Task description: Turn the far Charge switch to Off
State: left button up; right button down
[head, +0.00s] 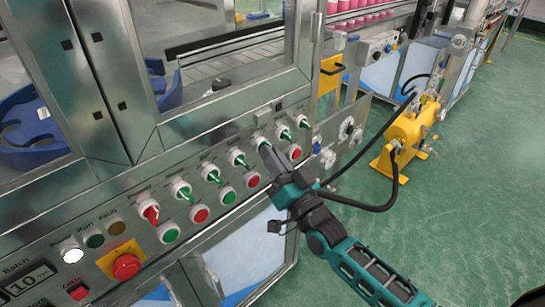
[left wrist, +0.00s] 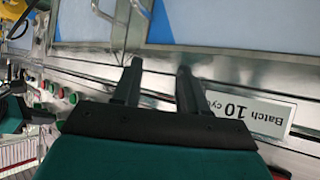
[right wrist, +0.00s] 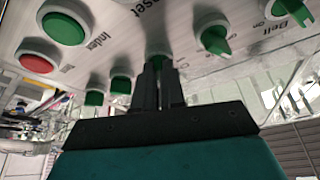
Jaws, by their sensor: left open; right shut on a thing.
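A row of selector switches runs along the steel panel. The nearest one has a red handle (head: 150,212); the others have green handles, such as one left of my right gripper (head: 238,158). My right gripper (head: 264,150) is shut on a green switch handle (right wrist: 157,62) in that row and partly hides it. Two more green switches (head: 284,132) are beyond it. The Charge labels are not readable, so I cannot tell which switch is the far Charge one. My left gripper (left wrist: 160,68) is open and empty, near the Batch display (left wrist: 250,113).
Green and red push buttons (head: 253,179) line the panel below the switches. A red emergency button (head: 126,266) on a yellow plate is at the near end. A yellow machine (head: 405,130) with black hoses stands at right. The green floor is clear in front.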

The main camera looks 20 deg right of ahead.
pick_arm(q)
jog(key=shift+s+a+p, duration=0.15)
jog(key=shift+s+p, duration=0.2)
pick_arm(e)
jog(key=n+g+y, duration=0.1)
jog(key=n+y, duration=0.1)
jog(key=n, duration=0.3)
jog(key=n+g+y, duration=0.1)
jog(key=n+y, duration=0.1)
jog(key=n, duration=0.3)
jog(key=n+g+y, duration=0.1)
jog(key=n+y, duration=0.2)
jog(key=n, duration=0.2)
jog(key=shift+w+d, duration=0.15)
jog(key=shift+d, duration=0.2)
jog(key=shift+n, duration=0.5)
pick_arm(q)
jog(key=shift+w+r, duration=0.15)
jog(key=shift+w, duration=0.05)
pick_arm(e)
jog(key=c, duration=1.2)
grip_release()
pick_arm(q)
jog(key=shift+s, duration=0.1)
pick_arm(e)
jog(key=v, duration=1.3)
jog(key=shift+d, duration=0.15)
